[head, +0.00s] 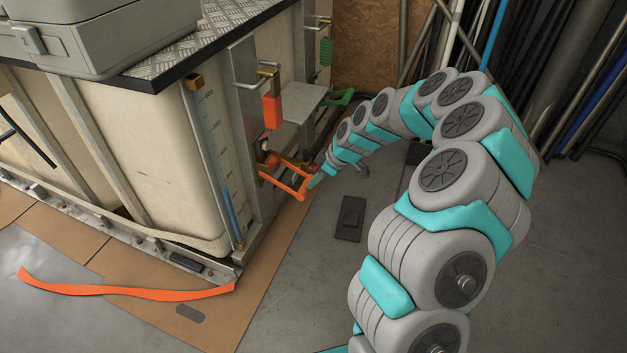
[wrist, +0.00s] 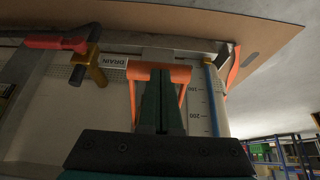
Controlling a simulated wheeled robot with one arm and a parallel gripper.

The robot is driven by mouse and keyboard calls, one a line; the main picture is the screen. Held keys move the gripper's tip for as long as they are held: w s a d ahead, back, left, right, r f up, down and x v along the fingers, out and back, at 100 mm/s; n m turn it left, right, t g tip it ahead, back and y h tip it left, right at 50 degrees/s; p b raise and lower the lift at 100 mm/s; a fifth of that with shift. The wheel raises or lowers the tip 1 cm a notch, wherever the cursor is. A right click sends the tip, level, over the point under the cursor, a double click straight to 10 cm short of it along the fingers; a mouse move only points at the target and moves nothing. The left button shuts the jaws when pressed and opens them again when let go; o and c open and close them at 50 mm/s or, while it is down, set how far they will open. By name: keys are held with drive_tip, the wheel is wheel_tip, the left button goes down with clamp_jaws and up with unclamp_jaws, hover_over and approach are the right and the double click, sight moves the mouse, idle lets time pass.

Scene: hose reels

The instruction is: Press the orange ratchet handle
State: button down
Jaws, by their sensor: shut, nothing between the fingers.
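The orange ratchet handle (head: 287,186) is a U-shaped frame sticking out from the side of the cream tank's metal frame in the head view. In the wrist view its orange crossbar (wrist: 178,72) spans across just beyond my fingertips, with two orange side arms. My gripper (head: 316,179) is at the handle's outer end in the head view. In the wrist view its dark green fingers (wrist: 159,78) are shut with nothing between them and overlap the middle of the crossbar. I cannot tell whether they touch it. The fingers hide part of the handle.
A red-handled brass valve (wrist: 90,62) stands beside a DRAIN label in the wrist view. A red-orange grip (head: 271,109) hangs above the handle in the head view. An orange strap (head: 125,291) lies on the floor. Poles lean against the back wall.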

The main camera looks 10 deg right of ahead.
drive_tip(key=shift+f, duration=0.55)
